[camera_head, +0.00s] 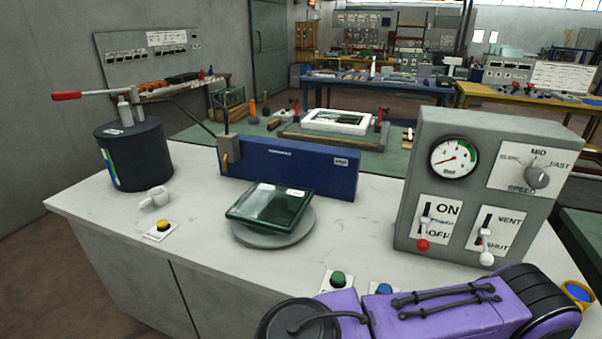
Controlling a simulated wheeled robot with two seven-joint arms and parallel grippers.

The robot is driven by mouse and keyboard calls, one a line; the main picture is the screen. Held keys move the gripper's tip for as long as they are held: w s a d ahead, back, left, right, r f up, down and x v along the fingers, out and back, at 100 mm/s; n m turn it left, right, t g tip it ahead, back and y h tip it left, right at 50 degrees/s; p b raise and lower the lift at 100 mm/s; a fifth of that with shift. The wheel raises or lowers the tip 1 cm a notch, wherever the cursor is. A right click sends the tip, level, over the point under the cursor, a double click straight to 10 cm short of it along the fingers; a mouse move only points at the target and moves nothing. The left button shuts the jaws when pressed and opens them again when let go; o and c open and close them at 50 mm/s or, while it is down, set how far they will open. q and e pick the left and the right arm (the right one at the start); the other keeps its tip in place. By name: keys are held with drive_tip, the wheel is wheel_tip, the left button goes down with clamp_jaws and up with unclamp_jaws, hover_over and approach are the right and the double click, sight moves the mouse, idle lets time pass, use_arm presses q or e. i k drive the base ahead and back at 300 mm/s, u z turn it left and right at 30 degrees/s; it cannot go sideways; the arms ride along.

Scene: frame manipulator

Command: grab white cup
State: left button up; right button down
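A small white cup-like object (156,197) sits on the left part of the pale worktop (190,240). It stands in front of the dark cylinder and behind the yellow button. Neither of my grippers shows in the head view.
A dark cylinder (139,156) with a red-handled lever stands at the back left. A blue box (290,167) stands behind a round grey plate (273,240) bearing a dark green glassy block (270,208). A grey control panel (478,190) stands right. A yellow button (163,226) lies near the cup.

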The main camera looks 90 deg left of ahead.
sight(158, 197)
drive_tip(key=z, duration=0.3)
drive_tip(key=i, duration=0.25)
drive_tip(key=u, duration=4.25)
